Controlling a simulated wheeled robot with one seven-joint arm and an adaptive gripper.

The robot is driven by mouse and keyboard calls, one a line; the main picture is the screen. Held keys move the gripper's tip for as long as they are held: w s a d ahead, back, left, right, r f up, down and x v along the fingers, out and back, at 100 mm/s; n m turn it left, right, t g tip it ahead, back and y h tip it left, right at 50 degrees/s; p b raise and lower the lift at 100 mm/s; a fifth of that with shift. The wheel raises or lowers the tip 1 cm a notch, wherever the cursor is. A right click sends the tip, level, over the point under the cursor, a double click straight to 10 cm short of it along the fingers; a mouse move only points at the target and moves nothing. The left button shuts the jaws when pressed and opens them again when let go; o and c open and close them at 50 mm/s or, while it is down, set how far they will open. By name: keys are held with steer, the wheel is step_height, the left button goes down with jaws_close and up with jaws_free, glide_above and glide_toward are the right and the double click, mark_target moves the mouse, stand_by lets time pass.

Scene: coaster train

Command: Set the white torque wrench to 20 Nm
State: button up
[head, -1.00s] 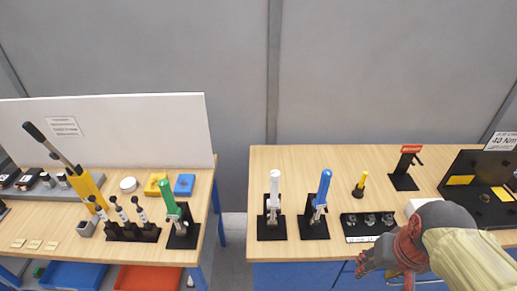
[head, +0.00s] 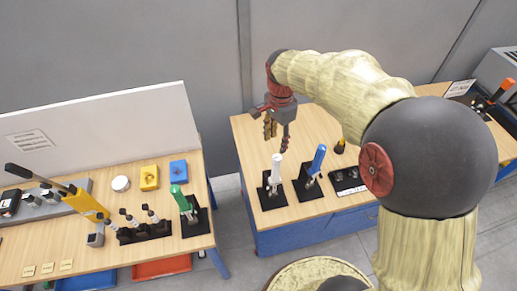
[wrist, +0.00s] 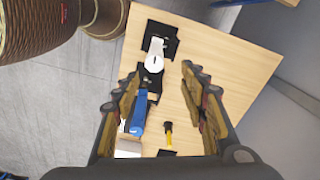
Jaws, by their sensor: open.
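The white torque wrench (head: 276,170) stands upright in a black stand near the front left of the right bench. It also shows in the wrist view (wrist: 156,50), beyond the blue wrench and ahead of the fingertips. My gripper (head: 279,130) is open and empty, above the bench, over and slightly behind the white wrench in the head view. In the wrist view my gripper (wrist: 163,85) has its fingers spread wide. The scale marks on the wrench are too small to read.
A blue wrench (head: 317,160) stands close to the right of the white one, and near my left finger in the wrist view (wrist: 139,108). A yellow-handled tool (wrist: 168,130) stands nearby. The left bench (head: 105,260) holds several tools, including a green wrench (head: 179,197).

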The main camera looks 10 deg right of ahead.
mark_target(277, 157)
steer(key=shift+s+d+m, duration=0.25)
steer(key=shift+s+m, duration=0.2)
steer(key=shift+m, duration=0.35)
steer(key=shift+f, duration=0.2)
step_height(277, 157, down, 7)
steer(key=shift+f+p, duration=0.2)
steer(key=shift+p, duration=0.2)
steer(key=shift+c, duration=0.2)
jaws_close()
